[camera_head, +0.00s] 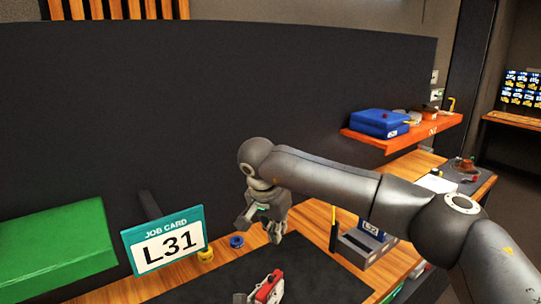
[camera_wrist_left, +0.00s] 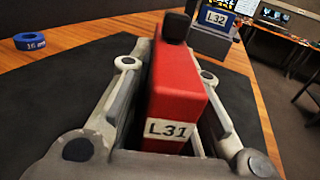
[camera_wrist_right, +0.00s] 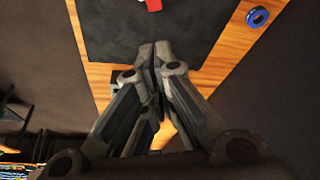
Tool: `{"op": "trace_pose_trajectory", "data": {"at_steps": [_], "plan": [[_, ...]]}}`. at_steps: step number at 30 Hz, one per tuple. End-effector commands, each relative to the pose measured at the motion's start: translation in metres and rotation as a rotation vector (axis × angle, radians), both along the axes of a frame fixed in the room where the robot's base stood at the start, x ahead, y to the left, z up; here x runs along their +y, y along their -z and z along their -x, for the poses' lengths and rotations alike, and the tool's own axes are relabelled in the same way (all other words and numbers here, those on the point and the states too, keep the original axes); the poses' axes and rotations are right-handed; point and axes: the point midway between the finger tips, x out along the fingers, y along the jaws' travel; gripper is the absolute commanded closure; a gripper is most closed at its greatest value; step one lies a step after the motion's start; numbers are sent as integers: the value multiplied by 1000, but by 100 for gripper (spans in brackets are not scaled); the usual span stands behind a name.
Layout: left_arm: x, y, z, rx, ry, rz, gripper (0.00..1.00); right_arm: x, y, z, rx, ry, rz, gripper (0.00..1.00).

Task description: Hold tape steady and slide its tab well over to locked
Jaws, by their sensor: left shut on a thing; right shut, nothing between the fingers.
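The red tape (camera_head: 268,287), labelled L31, is low in the head view over the dark mat. In the left wrist view the tape (camera_wrist_left: 178,90) stands between the fingers, with a black tab (camera_wrist_left: 175,27) at its far top end. My left gripper (camera_head: 262,292) is shut on the tape's sides. My right gripper (camera_head: 276,232) is shut and empty, above and behind the tape, apart from it. In the right wrist view its closed fingertips (camera_wrist_right: 154,50) point toward the mat, with a bit of the red tape (camera_wrist_right: 153,5) at the top edge. Lock markings are not readable.
A job card (camera_head: 165,246) reading L31 stands at left beside a green box (camera_head: 50,250). A blue roll (camera_head: 236,241) and a yellow roll (camera_head: 205,255) lie behind the dark mat (camera_head: 320,275). A grey holder (camera_head: 362,248) marked L32 stands right. The mat's right part is clear.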

Motion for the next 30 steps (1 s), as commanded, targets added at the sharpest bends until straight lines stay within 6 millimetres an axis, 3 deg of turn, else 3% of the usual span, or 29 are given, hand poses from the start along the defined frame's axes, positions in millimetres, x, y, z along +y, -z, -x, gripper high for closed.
{"op": "trace_pose_trajectory", "data": {"at_steps": [30], "plan": [[1,0,0,-1,-1,-1,100,10,-80,17,-2,0,1,100]]}}
